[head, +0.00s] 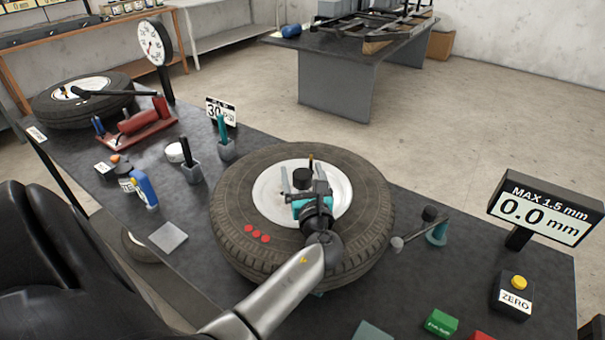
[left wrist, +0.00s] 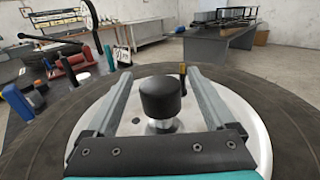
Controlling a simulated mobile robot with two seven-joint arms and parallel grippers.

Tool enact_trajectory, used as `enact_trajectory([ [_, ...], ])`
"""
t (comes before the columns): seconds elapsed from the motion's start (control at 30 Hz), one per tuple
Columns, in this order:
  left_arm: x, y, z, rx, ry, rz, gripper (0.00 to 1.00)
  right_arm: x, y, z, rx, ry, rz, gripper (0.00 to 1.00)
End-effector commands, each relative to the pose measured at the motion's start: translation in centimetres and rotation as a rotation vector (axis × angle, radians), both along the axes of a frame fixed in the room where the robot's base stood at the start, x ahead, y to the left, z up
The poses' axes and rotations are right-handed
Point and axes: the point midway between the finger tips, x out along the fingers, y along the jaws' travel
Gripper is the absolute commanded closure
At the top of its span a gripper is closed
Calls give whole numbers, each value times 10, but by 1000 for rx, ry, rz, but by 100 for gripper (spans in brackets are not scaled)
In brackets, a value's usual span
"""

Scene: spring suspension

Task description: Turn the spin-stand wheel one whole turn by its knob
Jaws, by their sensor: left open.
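The spin-stand wheel (head: 233,212) lies flat on the dark workbench, a black tyre with a white rim (head: 335,185) and red dots on its near-left side. A black knob (head: 302,178) stands up over the rim. In the left wrist view the knob (left wrist: 161,98) is a black cap on a metal post, between my spread fingers and seemingly clear of both. My left gripper (head: 300,184) is open above the rim, its arm reaching in from the front. A small brass-coloured stem (left wrist: 183,75) stands behind the knob. My right gripper is not in view.
A gauge display reading 0.0 mm (head: 540,212) and a ZERO box with yellow button (head: 514,294) stand at right. A dial indicator (head: 430,225) is beside the tyre. Tool holders (head: 190,172) and another tyre (head: 85,108) are at left.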

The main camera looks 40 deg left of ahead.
Motion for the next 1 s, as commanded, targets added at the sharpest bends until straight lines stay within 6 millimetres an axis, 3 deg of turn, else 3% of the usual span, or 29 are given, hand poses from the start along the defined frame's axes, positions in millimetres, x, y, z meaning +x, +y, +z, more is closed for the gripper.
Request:
enact_trajectory([
  [0.2,0,0,0,0,0,0,14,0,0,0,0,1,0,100],
  [0.9,0,0,0,0,0,0,93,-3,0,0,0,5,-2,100],
  [1.0,0,0,0,0,0,0,100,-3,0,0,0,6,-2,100],
])
